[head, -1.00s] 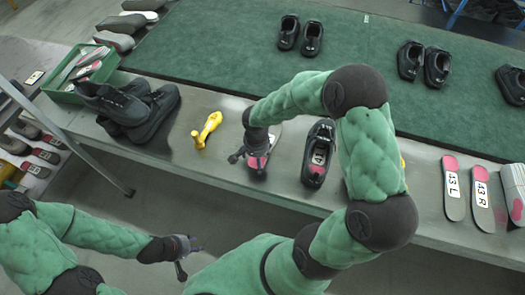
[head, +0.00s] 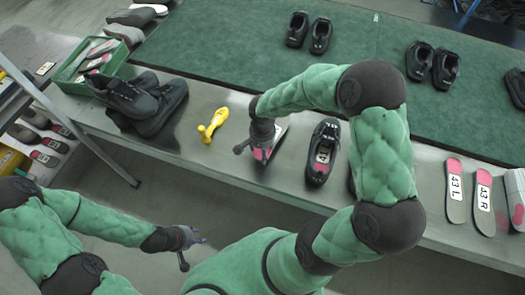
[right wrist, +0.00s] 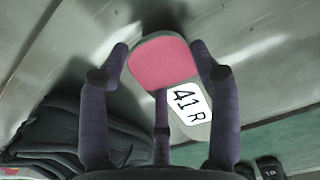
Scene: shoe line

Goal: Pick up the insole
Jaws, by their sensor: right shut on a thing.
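The insole has a pink end and a white label reading 41 R. In the right wrist view the insole (right wrist: 165,62) sits between the fingers of my right gripper (right wrist: 163,75). In the head view my right gripper (head: 257,148) is shut on the insole (head: 265,154), whose grey part is partly hidden behind the gripper. It is at or just above the grey bench; I cannot tell the gap. A black shoe (head: 321,150) with a pink and white marked inside stands to its right. My left gripper (head: 190,250) is open and empty, low in front of the bench.
A yellow tool (head: 212,124) and a pair of black shoes (head: 145,105) lie left on the bench (head: 225,165). Insoles marked 43 L (head: 455,190) and 43 R (head: 483,203) lie right. A green box (head: 92,65) stands far left; the green mat (head: 240,50) behind holds more shoes.

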